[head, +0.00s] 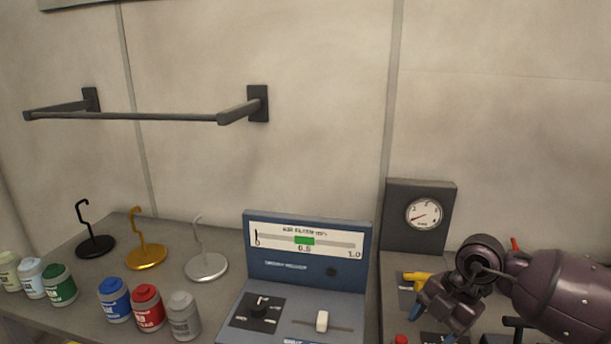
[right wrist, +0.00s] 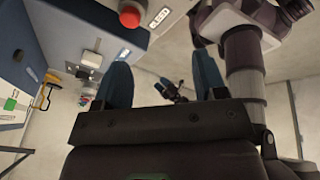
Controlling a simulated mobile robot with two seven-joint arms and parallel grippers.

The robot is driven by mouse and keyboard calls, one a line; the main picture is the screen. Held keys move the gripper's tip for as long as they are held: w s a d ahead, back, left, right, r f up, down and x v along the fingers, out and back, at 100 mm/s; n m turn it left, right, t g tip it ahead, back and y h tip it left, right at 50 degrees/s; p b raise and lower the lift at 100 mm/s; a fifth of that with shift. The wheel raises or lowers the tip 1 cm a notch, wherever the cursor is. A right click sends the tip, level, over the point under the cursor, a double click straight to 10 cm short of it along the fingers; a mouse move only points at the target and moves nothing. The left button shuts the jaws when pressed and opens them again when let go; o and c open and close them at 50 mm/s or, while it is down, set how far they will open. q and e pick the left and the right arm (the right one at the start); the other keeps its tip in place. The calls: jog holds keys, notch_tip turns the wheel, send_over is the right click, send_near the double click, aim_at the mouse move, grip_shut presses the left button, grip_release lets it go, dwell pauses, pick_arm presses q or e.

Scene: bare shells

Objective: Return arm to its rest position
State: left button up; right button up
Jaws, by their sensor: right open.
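My right arm comes in from the right edge of the head view, and its gripper (head: 434,310) is over the right part of the bench, by a yellow handle (head: 416,279). In the right wrist view the two blue fingers of this gripper (right wrist: 161,82) stand wide apart with nothing between them. A small dark shape with bluish tips (right wrist: 176,94) shows farther off between the fingers. It may be my left gripper, but it is too small to tell its state. The head view shows no left arm.
A blue panel (head: 302,275) with a dial and slider stands mid-bench. A dark gauge box (head: 395,232) is behind the gripper. Several paint jars (head: 148,307) and hook stands (head: 206,266) are at left. A wall rail (head: 130,116) hangs above. A red button (right wrist: 130,16) is near the wrist.

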jog(key=s+a+r+t+y, duration=0.2)
jog(key=a+r+y, duration=0.1)
jog(key=a+y, duration=0.4)
jog(key=s+a+r+t+y, duration=0.2)
jog(key=a+r+y, duration=0.2)
jog(key=a+y, duration=0.3)
jog(key=w+d+m+t+h, duration=0.1)
jog(key=d+m+t+h, duration=0.9)
jog(key=m+t+h, duration=0.6)
jog(key=s+d+f+m+g+h, duration=0.4)
jog(key=d+f+m+g, duration=0.1)
jog(key=f+m, duration=0.2)
jog(key=s+d+f+m+g+y, duration=0.1)
jog(key=s+f+g, duration=0.5)
jog(key=s, duration=0.3)
jog(key=s+f+g, duration=0.5)
jog(key=s+f, duration=0.1)
jog(key=s, duration=0.4)
jog(key=w+f+t+y, duration=0.1)
jog(key=w+f+t, duration=0.6)
jog(key=w+f, duration=0.1)
jog(key=shift+d+f+t, duration=0.2)
jog(key=shift+f+t, duration=0.1)
jog(key=shift+f, duration=0.6)
